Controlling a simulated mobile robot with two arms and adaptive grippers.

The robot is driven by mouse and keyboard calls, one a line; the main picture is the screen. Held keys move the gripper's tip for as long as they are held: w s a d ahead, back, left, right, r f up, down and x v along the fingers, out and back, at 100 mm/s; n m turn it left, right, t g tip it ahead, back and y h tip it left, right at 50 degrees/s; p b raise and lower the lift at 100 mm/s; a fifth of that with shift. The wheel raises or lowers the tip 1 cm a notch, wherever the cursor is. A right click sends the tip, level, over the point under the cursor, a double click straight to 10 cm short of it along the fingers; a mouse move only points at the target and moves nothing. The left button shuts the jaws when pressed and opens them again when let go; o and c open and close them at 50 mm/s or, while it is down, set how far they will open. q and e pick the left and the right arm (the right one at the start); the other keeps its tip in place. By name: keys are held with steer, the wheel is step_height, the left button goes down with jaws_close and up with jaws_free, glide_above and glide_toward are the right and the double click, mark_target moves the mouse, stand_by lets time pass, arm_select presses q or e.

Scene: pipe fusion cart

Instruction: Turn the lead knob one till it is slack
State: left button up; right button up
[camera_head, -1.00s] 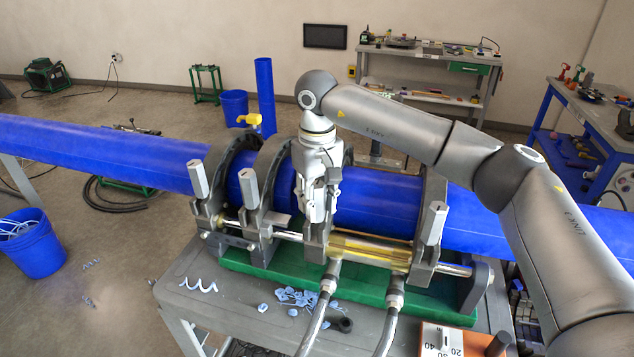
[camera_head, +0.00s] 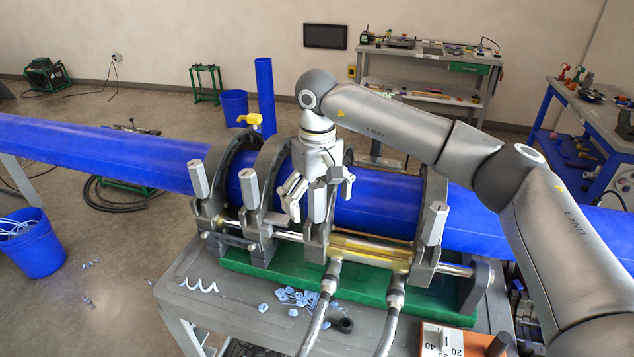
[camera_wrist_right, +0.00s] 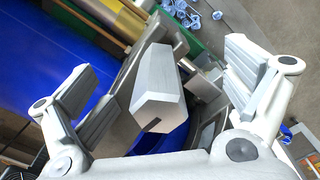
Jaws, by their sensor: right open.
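A grey faceted clamp knob (camera_head: 317,203) stands on the third clamp from the left, in front of the blue pipe (camera_head: 375,205). My right gripper (camera_head: 320,198) is over this knob with its fingers spread, one on each side. In the right wrist view the knob (camera_wrist_right: 157,92) sits between the open fingers, with a clear gap on both sides. Similar knobs stand at the far left (camera_head: 199,180), second from left (camera_head: 249,188) and right (camera_head: 435,222). No label shows which one is lead knob one. My left gripper is out of view.
The clamps sit on a green base (camera_head: 285,283) on a grey cart (camera_head: 240,318). Two hoses rise to the brass cylinder (camera_head: 365,252) in front. Blue shavings (camera_head: 298,297) lie on the cart. Neighbouring knobs and clamp rings stand close to my right gripper.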

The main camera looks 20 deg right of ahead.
mark_target(317, 184)
step_height(317, 184, up, 6)
steer(key=p, duration=0.4)
stand_by(0.3)
steer(key=shift+f, duration=0.1)
